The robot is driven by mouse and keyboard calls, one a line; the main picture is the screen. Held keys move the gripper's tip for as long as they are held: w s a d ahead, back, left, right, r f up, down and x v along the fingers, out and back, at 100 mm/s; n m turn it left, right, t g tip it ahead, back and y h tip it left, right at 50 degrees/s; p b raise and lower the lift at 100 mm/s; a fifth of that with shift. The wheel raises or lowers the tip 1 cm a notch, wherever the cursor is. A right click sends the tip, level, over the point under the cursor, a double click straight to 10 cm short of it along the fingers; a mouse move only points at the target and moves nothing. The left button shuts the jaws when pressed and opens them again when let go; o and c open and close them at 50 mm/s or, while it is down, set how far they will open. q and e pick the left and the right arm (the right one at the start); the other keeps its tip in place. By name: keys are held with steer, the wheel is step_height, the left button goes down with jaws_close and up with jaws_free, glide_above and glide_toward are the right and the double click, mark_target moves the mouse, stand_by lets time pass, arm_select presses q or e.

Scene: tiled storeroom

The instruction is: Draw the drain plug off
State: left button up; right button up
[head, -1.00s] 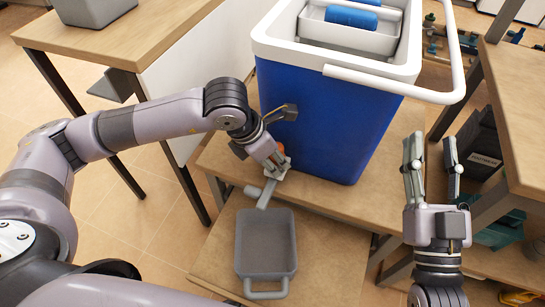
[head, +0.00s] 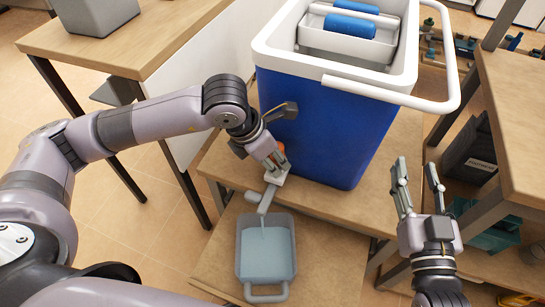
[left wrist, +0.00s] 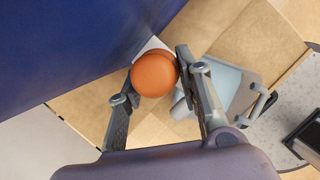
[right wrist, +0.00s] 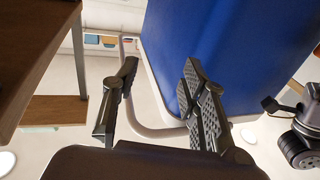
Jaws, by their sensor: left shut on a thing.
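The blue cooler (head: 325,135) with a white rim stands on a low wooden bench. My left gripper (head: 274,163) is at its lower front side, shut on the round orange drain plug (left wrist: 154,74). Only a sliver of the plug (head: 281,147) shows in the head view; I cannot tell whether it still touches the cooler. A grey-white spout (head: 266,198) slopes down below the gripper. A thin stream falls from it into the grey pan (head: 292,272), which holds pale blue water (head: 264,250). My right gripper (head: 416,172) is open and empty, right of the cooler.
The cooler's white handle (head: 400,98) sticks out to the right. A wooden shelf unit (head: 512,120) with dark bins stands at the right. A wooden table (head: 110,45) with a grey container (head: 100,12) is at the upper left. Tiled floor is clear at left.

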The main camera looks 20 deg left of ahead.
arm_select(q)
steer(key=shift+r+p, duration=0.5)
steer(key=shift+r, duration=0.5)
arm_select(e)
steer(key=shift+s+d+f+g+h, duration=0.15)
steer(key=shift+f+g, duration=0.3)
steer(key=shift+f, duration=0.4)
steer(key=shift+s+d+f+g+h, duration=0.1)
steer(key=shift+d+f+g+h, duration=0.1)
steer(key=shift+f+g, duration=0.45)
steer(key=shift+s+d+f+g+h, duration=0.15)
steer(key=shift+f+g, duration=0.15)
steer(key=shift+f, duration=0.7)
